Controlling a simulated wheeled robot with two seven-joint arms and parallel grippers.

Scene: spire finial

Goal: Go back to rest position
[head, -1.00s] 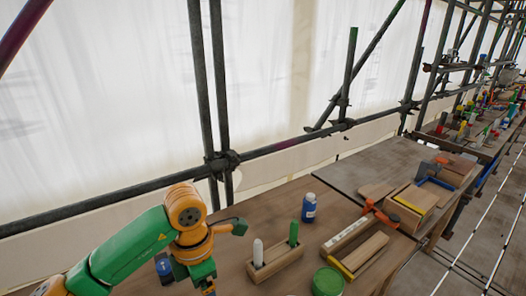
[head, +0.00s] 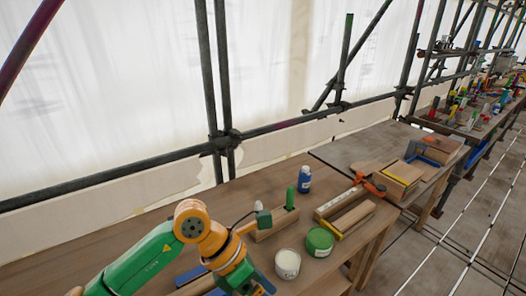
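My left arm reaches in from the lower left in the head view. Its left gripper (head: 262,287) points down low over the wooden table (head: 120,254), just left of an open white jar (head: 287,264). The fingers are small and partly cut off by the bottom edge, so I cannot tell whether they are open or shut. My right gripper is not in view.
A wooden holder (head: 276,229) with a green marker (head: 290,198) stands behind the gripper. Near it are a blue bottle (head: 304,181), a green lid (head: 320,242) and an orange clamp (head: 370,185). Scaffold poles (head: 206,80) rise behind the table.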

